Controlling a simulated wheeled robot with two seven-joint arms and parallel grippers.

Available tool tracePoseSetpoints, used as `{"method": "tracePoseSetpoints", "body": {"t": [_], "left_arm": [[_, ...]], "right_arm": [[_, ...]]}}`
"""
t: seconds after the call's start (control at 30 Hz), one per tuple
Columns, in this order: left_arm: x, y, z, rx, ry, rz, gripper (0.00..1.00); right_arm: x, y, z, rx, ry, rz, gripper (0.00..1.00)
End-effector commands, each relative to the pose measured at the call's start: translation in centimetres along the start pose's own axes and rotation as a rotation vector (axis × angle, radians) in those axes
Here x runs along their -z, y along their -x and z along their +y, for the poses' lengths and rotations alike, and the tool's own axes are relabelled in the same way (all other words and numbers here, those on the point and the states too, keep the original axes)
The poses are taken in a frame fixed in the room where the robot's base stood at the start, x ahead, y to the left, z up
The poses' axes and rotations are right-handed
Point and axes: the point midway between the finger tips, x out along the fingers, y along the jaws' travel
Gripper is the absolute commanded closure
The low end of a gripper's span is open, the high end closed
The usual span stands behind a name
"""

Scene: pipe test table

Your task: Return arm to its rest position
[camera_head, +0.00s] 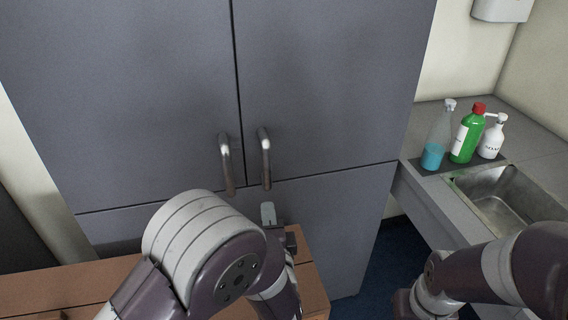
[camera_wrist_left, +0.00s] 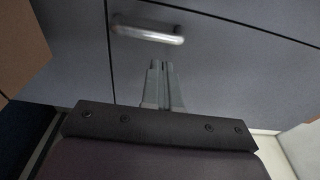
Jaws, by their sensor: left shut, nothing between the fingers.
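My left arm comes up from the bottom of the head view and bends over the wooden table. My left gripper (camera_head: 268,213) shows past the arm's bend, in front of the grey cabinet (camera_head: 330,85) and below its handles. In the left wrist view the left gripper (camera_wrist_left: 161,66) has its fingers together with nothing between them. A cabinet handle (camera_wrist_left: 148,34) lies beyond the fingertips there, apart from them in the picture. My right arm shows at the lower right of the head view; its gripper is not visible.
The brown wooden table (camera_head: 100,283) lies under my left arm. Two upright handles (camera_head: 226,165) stick out from the closed cabinet doors. At right, a counter holds a clear bottle with blue liquid (camera_head: 433,155), a green bottle (camera_head: 466,138), a white pump bottle (camera_head: 492,140) and a metal sink (camera_head: 510,198).

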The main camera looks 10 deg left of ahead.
Motion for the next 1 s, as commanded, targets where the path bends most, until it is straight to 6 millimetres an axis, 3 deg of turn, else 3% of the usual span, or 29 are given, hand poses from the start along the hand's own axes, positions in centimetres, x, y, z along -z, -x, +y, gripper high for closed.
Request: {"method": "tracePoseSetpoints", "body": {"t": [0.07,0.17,0.2,0.27,0.37,0.47,0.5,0.57,0.63,0.73,1.0], "left_arm": [[0.0,0.0,0.3,-0.012,0.051,0.002,1.0],[1.5,0.8,4.5,-0.227,0.287,0.055,1.0],[2.8,1.9,6.9,-0.386,0.417,0.081,1.0],[4.2,4.4,9.6,-0.66,0.614,0.066,1.0],[2.8,9.3,11.6,-1.076,0.85,-0.163,1.0],[-2.0,13.7,10.6,-1.31,0.942,-0.531,1.0],[-4.5,15.0,9.6,-1.346,0.953,-0.677,1.0],[-7.9,16.1,8.0,-1.351,0.956,-0.834,1.0],[-10.4,15.4,6.2,-1.311,0.98,-0.879,1.0],[-11.7,14.1,5.3,-1.259,1.053,-0.904,1.0],[-11.9,13.9,5.4,-1.254,1.063,-0.912,1.0]], "right_arm": [[0.0,0.0,0.0,0.0,0.0,0.0,1.0],[0.0,0.0,0.0,0.0,0.0,0.0,1.0],[0.0,0.0,0.0,0.0,0.0,0.0,1.0],[0.0,0.2,0.0,0.0,0.0,0.0,1.0],[0.1,0.7,0.0,0.0,0.0,0.0,1.0],[0.2,1.4,0.0,0.0,0.0,0.0,1.0],[0.2,1.6,0.0,0.0,0.0,0.0,1.0],[0.3,2.0,0.0,0.0,0.0,0.0,1.0],[0.3,2.4,0.0,0.0,0.0,0.0,1.0],[0.3,2.5,0.0,0.0,0.0,0.0,1.0],[0.3,2.4,0.0,0.0,0.0,0.0,1.0]]}}
